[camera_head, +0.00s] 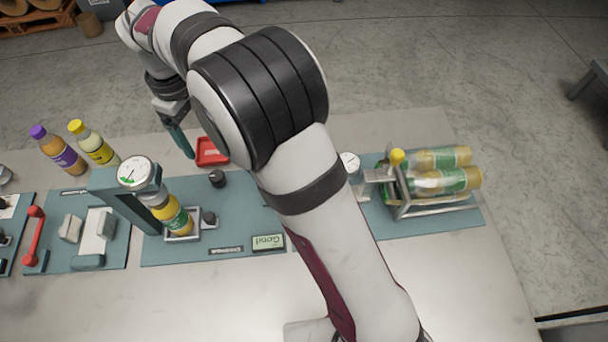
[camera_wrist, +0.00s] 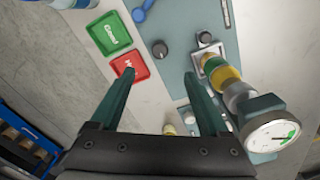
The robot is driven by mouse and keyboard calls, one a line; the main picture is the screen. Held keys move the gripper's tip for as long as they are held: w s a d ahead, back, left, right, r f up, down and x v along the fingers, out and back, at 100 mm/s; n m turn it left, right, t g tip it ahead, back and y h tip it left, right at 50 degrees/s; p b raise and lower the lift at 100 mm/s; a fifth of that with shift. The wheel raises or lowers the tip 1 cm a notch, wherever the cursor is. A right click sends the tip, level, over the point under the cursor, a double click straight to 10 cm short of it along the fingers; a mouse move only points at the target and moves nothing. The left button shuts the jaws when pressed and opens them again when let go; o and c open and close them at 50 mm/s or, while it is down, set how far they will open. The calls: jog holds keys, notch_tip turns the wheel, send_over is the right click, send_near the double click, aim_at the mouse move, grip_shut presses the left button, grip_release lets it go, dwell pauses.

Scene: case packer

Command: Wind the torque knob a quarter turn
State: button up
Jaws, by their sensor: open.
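Two dark knobs are at the station with the teal base plate (camera_head: 160,252). The free-standing round knob (camera_head: 217,178) shows in the wrist view (camera_wrist: 160,48) as a grey-topped knob beyond my fingertips. The second knob (camera_head: 209,218) sits beside the bottle holder and also shows in the wrist view (camera_wrist: 205,38). I cannot tell which is the torque knob. A yellow bottle (camera_head: 172,217) stands in the holder under a head with a round gauge (camera_head: 137,172). My gripper (camera_wrist: 158,78) is open and empty, touching neither knob.
A red tray (camera_wrist: 131,68) and a green tray (camera_wrist: 109,33) lie left of the knobs in the wrist view. Two bottles (camera_head: 93,142) stand behind a red-handled fixture (camera_head: 35,238). A rack (camera_head: 401,207) with lying bottles is right. The table front (camera_head: 200,300) is clear.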

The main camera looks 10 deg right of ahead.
jog(key=s+d+r+m, duration=0.3)
jog(key=s+d+m, duration=0.2)
jog(key=s+d, duration=0.3)
jog(key=s+d+r+m+y, duration=0.1)
jog(key=s+d+r+m, duration=0.2)
jog(key=s+d+m, duration=0.3)
jog(key=s+d, duration=0.2)
jog(key=d, duration=0.2)
jog(key=shift+m+g, duration=0.3)
jog(key=shift+g, duration=0.1)
jog(key=s+d+f+m+y, duration=0.1)
jog(key=s+d+f+m, duration=0.2)
jog(key=s+m, duration=0.3)
jog(key=s, duration=0.4)
jog(key=shift+s+d, duration=0.15)
jog(key=shift+s, duration=0.2)
